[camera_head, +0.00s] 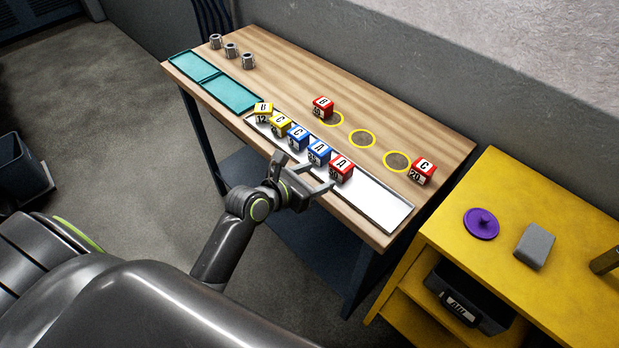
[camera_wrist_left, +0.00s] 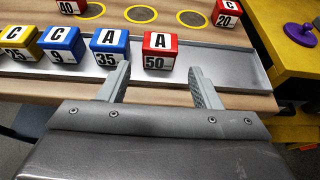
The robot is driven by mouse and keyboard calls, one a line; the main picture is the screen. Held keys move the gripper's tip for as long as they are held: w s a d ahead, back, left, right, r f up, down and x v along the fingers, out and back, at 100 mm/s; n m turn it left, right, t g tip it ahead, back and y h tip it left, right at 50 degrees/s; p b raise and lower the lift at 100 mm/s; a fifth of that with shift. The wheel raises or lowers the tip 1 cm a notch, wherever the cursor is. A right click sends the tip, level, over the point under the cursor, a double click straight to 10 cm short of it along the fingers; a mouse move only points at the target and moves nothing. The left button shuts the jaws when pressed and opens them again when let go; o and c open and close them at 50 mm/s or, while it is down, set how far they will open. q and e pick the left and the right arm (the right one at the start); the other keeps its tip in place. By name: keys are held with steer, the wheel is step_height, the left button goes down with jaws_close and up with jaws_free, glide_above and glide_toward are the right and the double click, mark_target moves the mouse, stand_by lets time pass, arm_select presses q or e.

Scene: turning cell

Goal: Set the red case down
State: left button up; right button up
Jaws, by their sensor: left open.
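A red case marked A and 50 (camera_head: 341,170) stands upright at the right end of a row of cases in the silver tray (camera_head: 378,201). In the left wrist view the same red case (camera_wrist_left: 160,52) sits just beyond and between my finger tips. My left gripper (camera_head: 319,178) is open and empty at the tray's front edge, its fingers (camera_wrist_left: 160,84) apart. Another red case marked B (camera_head: 322,107) stands behind the tray by a yellow ring. A third, marked C and 20 (camera_head: 422,172), stands near the table's right end. My right gripper is not in view.
A blue case (camera_head: 318,153) is close left of the red A case, with more blue and yellow cases beyond. The tray's right part is bare. Yellow rings (camera_head: 362,138) mark the wooden table. Teal trays (camera_head: 228,95) and metal parts (camera_head: 231,51) are at the far left.

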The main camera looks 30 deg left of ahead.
arm_select(q)
steer(key=shift+v, duration=0.85)
steer(key=s+a+f+m+g+y, duration=0.25)
steer(key=f+m, duration=0.25)
steer(key=f, duration=0.7)
steer(key=s+a+f+m+g+y, duration=0.1)
steer(key=s+a+f+m+g, duration=0.25)
steer(key=f, duration=0.75)
steer(key=s+a+f+m+g+y, duration=0.1)
steer(key=s+a+f+m+y, duration=0.15)
steer(key=s+f+m, duration=0.95)
steer(key=s+f+m+g, duration=0.2)
steer(key=s+f+m, duration=0.3)
steer(key=s, duration=0.6)
steer(key=s+f+m+g, duration=0.2)
steer(key=s+f+m, duration=0.4)
steer(key=s, duration=0.6)
steer(key=shift+s+a+f+g, duration=0.25)
steer(key=shift+a+f+g, duration=0.05)
steer(key=shift+f, duration=0.05)
